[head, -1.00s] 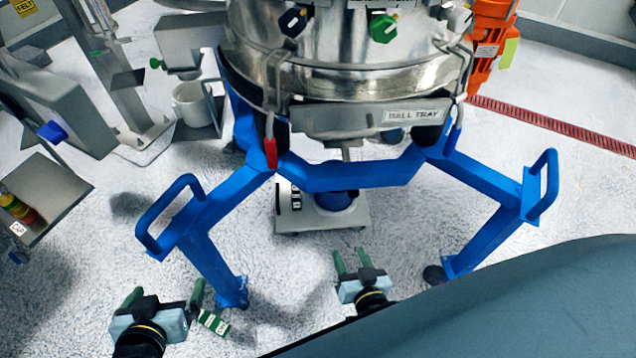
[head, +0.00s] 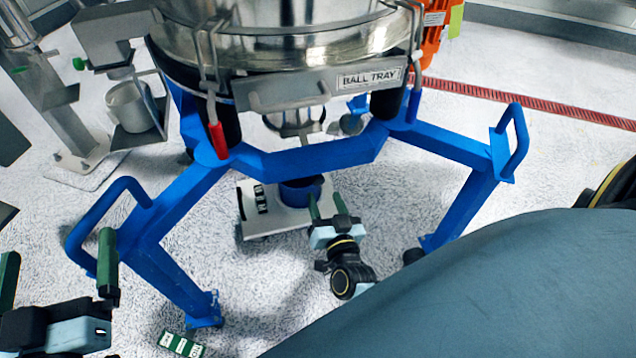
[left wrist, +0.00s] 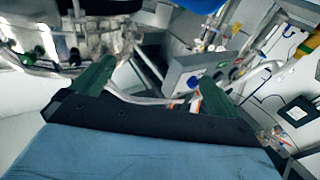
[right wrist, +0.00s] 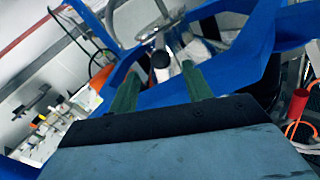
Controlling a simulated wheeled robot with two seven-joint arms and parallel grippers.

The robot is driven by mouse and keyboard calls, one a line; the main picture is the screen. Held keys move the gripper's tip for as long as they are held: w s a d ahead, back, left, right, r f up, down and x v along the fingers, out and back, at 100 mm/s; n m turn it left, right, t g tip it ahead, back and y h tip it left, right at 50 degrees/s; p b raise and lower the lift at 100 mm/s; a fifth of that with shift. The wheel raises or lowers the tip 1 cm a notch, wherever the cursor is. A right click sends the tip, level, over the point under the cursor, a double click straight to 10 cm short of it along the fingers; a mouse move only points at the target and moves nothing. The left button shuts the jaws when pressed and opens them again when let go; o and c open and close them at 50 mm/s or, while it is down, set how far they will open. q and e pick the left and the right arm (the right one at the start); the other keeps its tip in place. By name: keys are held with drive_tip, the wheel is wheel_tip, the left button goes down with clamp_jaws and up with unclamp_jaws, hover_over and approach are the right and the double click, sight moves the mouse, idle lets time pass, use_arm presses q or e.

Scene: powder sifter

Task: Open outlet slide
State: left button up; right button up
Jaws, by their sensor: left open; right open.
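The steel sifter (head: 290,35) stands on a blue frame (head: 300,162). Its front plate (head: 318,86) is labelled BALL TRAY. Below it, a metal outlet part (head: 296,122) shows under the body; I cannot tell how far its slide is out. In the right wrist view a dark-tipped knob (right wrist: 160,62) on a rod shows between and beyond my fingers. My right gripper (head: 326,206) is open and empty, low in front of the blue frame's crossbar. My left gripper (head: 58,268) is open and empty at the far left, near the frame's left handle.
A white base with a blue container (head: 302,190) stands on the floor under the frame. A red-handled clamp (head: 217,138) hangs at the front left. A green label (head: 180,345) lies by the frame's left foot. A white cup (head: 126,107) sits at the left.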

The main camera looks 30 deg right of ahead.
sight(319, 183)
drive_tip(key=b+x, duration=0.2)
drive_tip(key=x, duration=0.4)
use_arm(q)
wheel_tip(319, 183, up, 6)
drive_tip(key=s+t+h, duration=0.1)
drive_tip(key=s+t, duration=0.1)
drive_tip(key=t, duration=0.3)
drive_tip(key=shift+s+d+r+h, duration=0.15)
drive_tip(key=shift+h, duration=0.25)
use_arm(e)
drive_tip(key=shift+w, duration=0.35)
clamp_jaws()
